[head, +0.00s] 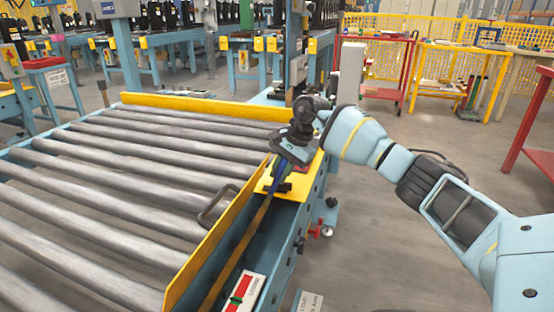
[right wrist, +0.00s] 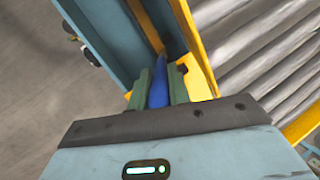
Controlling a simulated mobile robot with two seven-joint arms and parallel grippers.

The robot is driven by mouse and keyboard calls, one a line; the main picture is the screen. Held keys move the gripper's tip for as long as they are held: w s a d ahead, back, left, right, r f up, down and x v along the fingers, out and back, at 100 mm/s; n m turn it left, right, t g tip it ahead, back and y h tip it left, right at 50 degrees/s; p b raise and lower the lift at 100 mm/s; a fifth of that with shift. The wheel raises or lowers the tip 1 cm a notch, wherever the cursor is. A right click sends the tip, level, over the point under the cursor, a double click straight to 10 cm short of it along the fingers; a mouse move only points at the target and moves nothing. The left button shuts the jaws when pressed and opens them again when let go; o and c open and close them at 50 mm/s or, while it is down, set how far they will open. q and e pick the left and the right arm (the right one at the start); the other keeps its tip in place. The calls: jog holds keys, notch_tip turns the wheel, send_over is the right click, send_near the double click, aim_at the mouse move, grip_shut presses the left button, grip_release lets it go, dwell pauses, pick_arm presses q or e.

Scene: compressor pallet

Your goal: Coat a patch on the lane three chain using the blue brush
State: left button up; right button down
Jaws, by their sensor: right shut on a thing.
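My right gripper (head: 285,163) is shut on the blue brush (right wrist: 157,92). In the right wrist view its two green fingers (right wrist: 158,84) stand on either side of the blue handle. The brush points down toward the blue side channel of the roller conveyor. Its bristles are hidden or too small to make out. A brown strip, apparently the chain (head: 236,256), runs along this channel; it also shows in the right wrist view (right wrist: 146,26). I cannot tell whether the brush touches it, nor read a lane number. My left gripper is out of view.
The roller conveyor (head: 110,172) has yellow rails (head: 205,262) and a dark handle (head: 213,207) beside the channel. A red, white and green box (head: 243,292) sits at the channel's near end. Open floor (head: 390,220) lies to the right; a red cart (head: 385,92) stands behind.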

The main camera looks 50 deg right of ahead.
jog(key=shift+d+r, duration=0.1)
dwell(0.3)
jog(key=shift+s+a+p, duration=0.3)
jog(key=shift+a+p, duration=0.4)
jog(key=shift+a, duration=0.2)
jog(key=shift+s+a+p, duration=0.3)
jog(key=shift+a+p, duration=0.4)
jog(key=shift+a, duration=0.15)
jog(key=a+p, duration=0.1)
jog(key=s+a+p, duration=0.1)
jog(key=a, duration=0.1)
jog(key=shift+s+a+f, duration=0.15)
jog(key=shift+a+f, duration=0.05)
jog(key=shift+a, duration=0.1)
